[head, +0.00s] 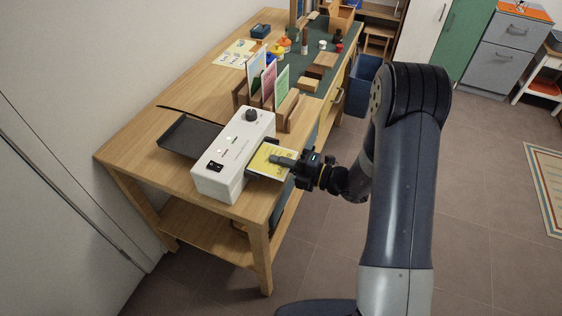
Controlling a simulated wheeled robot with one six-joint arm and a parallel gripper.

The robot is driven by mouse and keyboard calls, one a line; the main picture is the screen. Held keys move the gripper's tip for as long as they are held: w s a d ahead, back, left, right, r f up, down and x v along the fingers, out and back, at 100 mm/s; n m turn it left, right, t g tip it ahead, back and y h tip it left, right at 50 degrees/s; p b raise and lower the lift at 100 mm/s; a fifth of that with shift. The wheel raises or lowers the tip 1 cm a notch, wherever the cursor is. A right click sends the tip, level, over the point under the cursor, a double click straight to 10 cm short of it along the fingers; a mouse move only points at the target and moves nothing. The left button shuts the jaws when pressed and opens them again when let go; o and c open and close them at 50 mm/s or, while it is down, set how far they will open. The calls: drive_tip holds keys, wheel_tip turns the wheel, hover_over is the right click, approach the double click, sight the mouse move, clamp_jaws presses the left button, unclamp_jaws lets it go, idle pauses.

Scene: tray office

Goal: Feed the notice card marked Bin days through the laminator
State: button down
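The white laminator (222,179) stands on the near end of the wooden table, with a dial, small lights and a black switch on top. A yellow card (262,157) lies flat at its right side, with its left edge at the laminator's side. Its print is too small to read, so I cannot tell if it is marked Bin days. My gripper (276,160) reaches in from the right and appears shut on the card's right part. How far the card's edge is inside the slot is hidden. A dark tray (185,136) extends from the laminator's left side.
A wooden rack (286,111) behind the laminator holds a blue card (256,66), a pink card (269,81) and a green card (281,86) upright. Wooden blocks (308,84) and small items stand farther back on a green mat (304,62).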

drive_tip(key=c, duration=1.6)
unclamp_jaws()
drive_tip(key=shift+o, duration=1.7)
drive_tip(key=shift+a+f, duration=0.1)
drive_tip(key=shift+a, duration=0.05)
drive_tip(key=shift+v, duration=0.9)
drive_tip(key=shift+p+v, duration=0.7)
drive_tip(key=shift+v, duration=1.5)
drive_tip(key=shift+a, duration=0.1)
